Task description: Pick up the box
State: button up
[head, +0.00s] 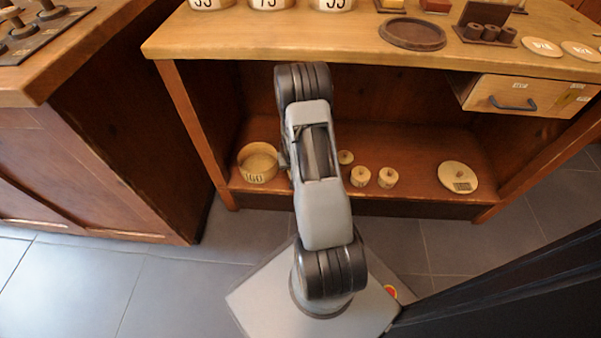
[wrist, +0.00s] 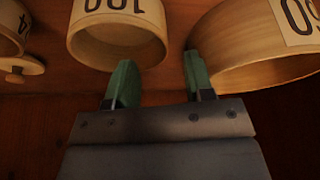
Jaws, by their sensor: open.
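Several round wooden boxes show in the wrist view, and I cannot tell which one the task means. A pale round box (wrist: 118,42) labelled 100, upside down in the picture, lies just beyond the left finger. A larger round box (wrist: 245,50) with a partly cut-off number label is at the upper right, beyond the right finger. My gripper (wrist: 160,82) is open, with two green fingers apart and nothing seen between them. In the head view my arm hides the gripper. There, a round numbered box (head: 258,163) sits on the lower shelf, left of my arm.
Small spools (head: 360,176) and a pale disc (head: 458,177) lie on the lower shelf (head: 420,190) under the worktop (head: 240,35). A drawer (head: 525,97) juts out at the right. Another box (wrist: 10,30) and a small knobbed piece (wrist: 24,65) show at the wrist view's left.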

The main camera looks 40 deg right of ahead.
jog(key=b+x, duration=0.2)
jog(key=x, duration=0.2)
jog(key=shift+f, duration=0.35)
jog(key=shift+r, duration=0.1)
grip_shut()
